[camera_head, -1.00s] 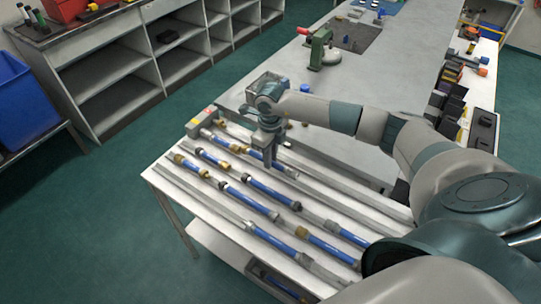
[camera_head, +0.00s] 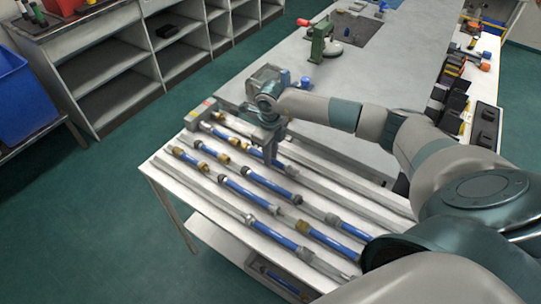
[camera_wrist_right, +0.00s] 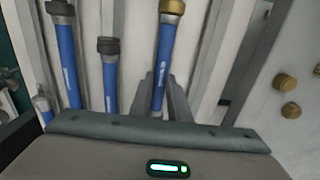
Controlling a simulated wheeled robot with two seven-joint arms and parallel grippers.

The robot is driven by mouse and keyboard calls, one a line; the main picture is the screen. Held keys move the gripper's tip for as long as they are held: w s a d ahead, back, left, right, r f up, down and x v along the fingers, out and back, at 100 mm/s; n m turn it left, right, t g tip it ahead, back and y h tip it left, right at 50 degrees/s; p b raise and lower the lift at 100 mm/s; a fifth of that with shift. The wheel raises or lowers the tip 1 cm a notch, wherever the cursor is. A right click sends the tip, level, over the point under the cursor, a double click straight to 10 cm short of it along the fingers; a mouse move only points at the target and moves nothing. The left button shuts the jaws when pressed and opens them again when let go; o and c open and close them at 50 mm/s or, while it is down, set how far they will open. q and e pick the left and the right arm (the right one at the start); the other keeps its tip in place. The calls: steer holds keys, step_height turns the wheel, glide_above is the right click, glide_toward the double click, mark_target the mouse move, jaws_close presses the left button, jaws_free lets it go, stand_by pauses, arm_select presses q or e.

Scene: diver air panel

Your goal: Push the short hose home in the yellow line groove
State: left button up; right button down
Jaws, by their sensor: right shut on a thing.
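My right gripper (camera_head: 271,160) is low over the grooved white table, its fingers pointing down. It is shut on a blue hose with a brass end fitting, which also shows between the fingers in the right wrist view (camera_wrist_right: 163,55). The hose lies along the line of the grey rails (camera_head: 340,182); I cannot tell whether it is fully seated. A small red and yellow mark (camera_head: 208,102) is on the block at the far left end of the rails. Which groove is the yellow line is too small to tell. My left gripper is not in view.
Several other blue hoses lie in parallel rows, among them one with a dark fitting (camera_wrist_right: 110,75) beside the held one. A grey bench (camera_head: 380,85) with a green vise (camera_head: 322,42) stands behind. Loose brass pieces (camera_wrist_right: 286,82) lie to the right in the wrist view.

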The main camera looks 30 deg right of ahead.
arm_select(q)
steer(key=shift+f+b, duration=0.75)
arm_select(e)
steer(key=shift+w+a, duration=0.25)
steer(key=shift+w, duration=0.3)
steer(key=shift+w+a, duration=0.2)
steer(key=shift+w, duration=0.35)
steer(key=c, duration=1.6)
jaws_free()
